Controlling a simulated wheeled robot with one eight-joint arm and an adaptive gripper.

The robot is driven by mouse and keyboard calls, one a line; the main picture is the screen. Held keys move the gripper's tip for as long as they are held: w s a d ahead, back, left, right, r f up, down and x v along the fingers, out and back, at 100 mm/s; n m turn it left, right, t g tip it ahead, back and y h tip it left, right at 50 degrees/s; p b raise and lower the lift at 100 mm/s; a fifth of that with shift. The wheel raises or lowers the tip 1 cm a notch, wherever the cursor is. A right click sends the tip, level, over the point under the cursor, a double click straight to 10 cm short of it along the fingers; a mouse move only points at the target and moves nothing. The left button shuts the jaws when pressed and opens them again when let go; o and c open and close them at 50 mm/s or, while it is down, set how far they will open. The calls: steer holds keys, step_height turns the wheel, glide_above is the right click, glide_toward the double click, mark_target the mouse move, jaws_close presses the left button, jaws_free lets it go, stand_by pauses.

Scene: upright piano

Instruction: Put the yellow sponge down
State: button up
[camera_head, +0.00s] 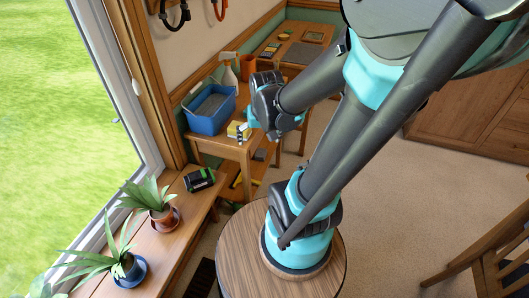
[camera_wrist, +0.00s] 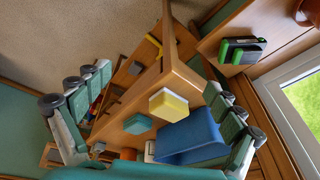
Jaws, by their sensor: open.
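The yellow sponge (camera_head: 233,131) lies on the small wooden table (camera_head: 225,146), near its front edge and in front of the blue bin (camera_head: 210,110). In the wrist view the sponge (camera_wrist: 169,104) shows a yellow top and a paler lower layer, beside the blue bin (camera_wrist: 192,142). My gripper (camera_head: 246,127) is at the table's front edge, close to the sponge. In the wrist view my gripper (camera_wrist: 158,80) has its fingers wide apart, with the sponge visible between them and not gripped. The head view partly hides the sponge behind my gripper.
A teal block (camera_wrist: 138,124) lies near the sponge. A spray bottle (camera_head: 228,73) and an orange pot (camera_head: 247,67) stand behind the bin. A black-and-green item (camera_head: 200,180) and potted plants (camera_head: 160,210) are on the windowsill. Items sit on the table's lower shelf.

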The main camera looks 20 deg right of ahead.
steer(key=shift+n+t, duration=0.5)
steer(key=shift+n, duration=0.3)
steer(key=s, duration=0.1)
steer(key=s+f, duration=0.1)
steer(key=s, duration=0.1)
steer(key=s+f, duration=0.1)
steer(key=shift+s+d+f, duration=0.25)
steer(key=shift+s+d, duration=0.1)
steer(key=shift+w+r, duration=0.2)
steer(key=shift+w, duration=0.1)
steer(key=c, duration=0.4)
steer(key=w+a+r+n+g, duration=0.2)
steer(key=w+r+n, duration=0.35)
steer(key=w, duration=0.55)
steer(key=w+a+r+n+g, duration=0.25)
steer(key=w+r+n, duration=0.3)
steer(key=w, duration=0.65)
glide_above(236, 125)
steer(key=f, duration=1)
steer(key=shift+w+d+f, duration=0.15)
steer(key=shift+w+f, duration=0.1)
steer(key=shift+f, duration=0.05)
steer(key=shift+s+f, duration=0.15)
steer(key=shift+f, duration=1.3)
steer(key=shift+s+f, duration=0.1)
steer(key=shift+f, duration=1.3)
